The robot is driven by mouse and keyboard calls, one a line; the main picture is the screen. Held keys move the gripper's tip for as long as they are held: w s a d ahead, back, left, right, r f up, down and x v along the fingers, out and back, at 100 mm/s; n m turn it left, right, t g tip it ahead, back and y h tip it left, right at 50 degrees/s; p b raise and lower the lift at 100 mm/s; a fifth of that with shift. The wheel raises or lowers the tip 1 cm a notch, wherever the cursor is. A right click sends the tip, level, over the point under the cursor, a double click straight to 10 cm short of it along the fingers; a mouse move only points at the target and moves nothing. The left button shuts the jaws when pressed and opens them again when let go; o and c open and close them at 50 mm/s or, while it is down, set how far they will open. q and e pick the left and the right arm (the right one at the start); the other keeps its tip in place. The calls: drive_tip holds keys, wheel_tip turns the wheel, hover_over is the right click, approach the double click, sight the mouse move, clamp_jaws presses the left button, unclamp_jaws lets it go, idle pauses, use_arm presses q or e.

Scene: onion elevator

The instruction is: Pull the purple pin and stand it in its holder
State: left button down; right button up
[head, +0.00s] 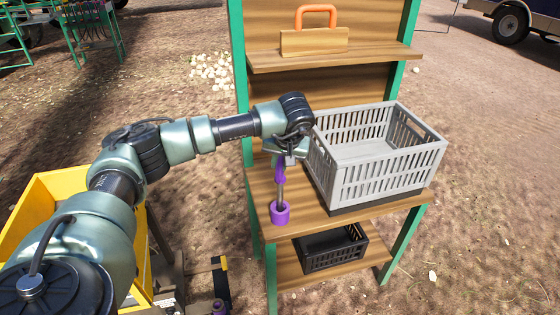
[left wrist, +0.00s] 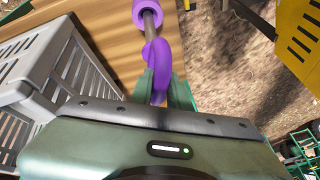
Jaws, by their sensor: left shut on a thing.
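The purple pin (head: 280,176) is upright, with a purple grip on top and a grey metal shaft below. My left gripper (head: 284,162) is shut on its purple grip, above the left end of the wooden shelf. The pin also shows between the fingers in the left wrist view (left wrist: 160,62). The purple holder (head: 280,213) stands on the shelf right under the pin. In the left wrist view the shaft meets the holder (left wrist: 146,12) and appears to enter it; how deep is hidden. My right gripper is not in view.
A grey crate (head: 376,180) stands on the same shelf (head: 300,223), right of the gripper. A black crate (head: 333,252) sits on the lower shelf. A wooden box with an orange handle (head: 315,40) is on the upper shelf. A yellow bin (head: 40,205) is at left. Another purple piece (head: 218,307) shows at the bottom.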

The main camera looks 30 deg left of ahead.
use_arm(q)
drive_tip(key=shift+f+b, duration=1.05)
drive_tip(key=shift+f, duration=0.85)
drive_tip(key=c, duration=1.3)
unclamp_jaws()
drive_tip(key=shift+f, duration=0.1)
